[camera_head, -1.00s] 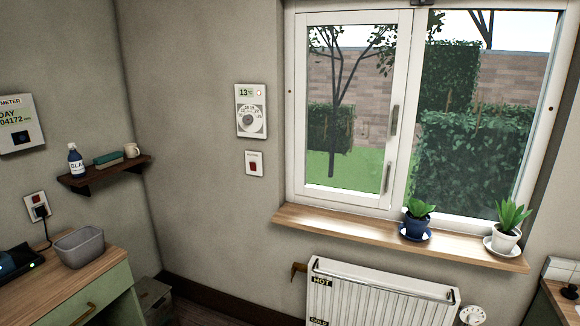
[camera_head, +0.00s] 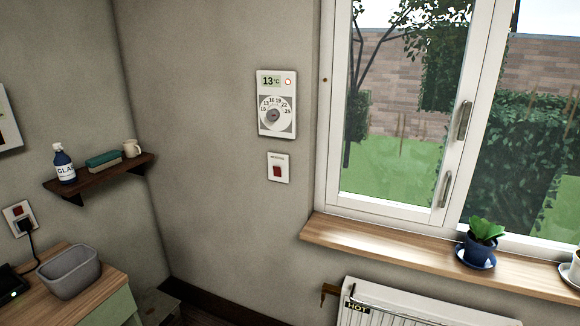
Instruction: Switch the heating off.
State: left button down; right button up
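A white thermostat (camera_head: 276,104) hangs on the wall left of the window. Its small display reads 13 °C, and a round dial (camera_head: 274,116) with a number scale sits below it. A small round light or button (camera_head: 288,82) is beside the display. Under the thermostat is a white wall switch plate with a red rocker (camera_head: 277,171); its label is too small to read and I cannot tell its position. A white radiator (camera_head: 385,308) marked HOT stands under the window sill, cut off at the bottom. Neither of my grippers is in view.
A wooden window sill (camera_head: 400,253) juts out at right, with a plant in a blue pot (camera_head: 480,247). A shelf (camera_head: 100,178) holds a bottle, a green item and a mug. A grey bin (camera_head: 68,273) stands on the cabinet at lower left. The wall around the thermostat is clear.

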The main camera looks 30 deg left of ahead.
aim_at(277, 172)
jog(key=i+j, duration=0.2)
jog(key=j, duration=0.15)
jog(key=i+j+z, duration=0.1)
jog(key=j, duration=0.25)
jog(key=i+j, duration=0.45)
jog(key=j, duration=0.25)
jog(key=i+j+z, duration=0.1)
jog(key=j, duration=0.3)
jog(key=i, duration=0.1)
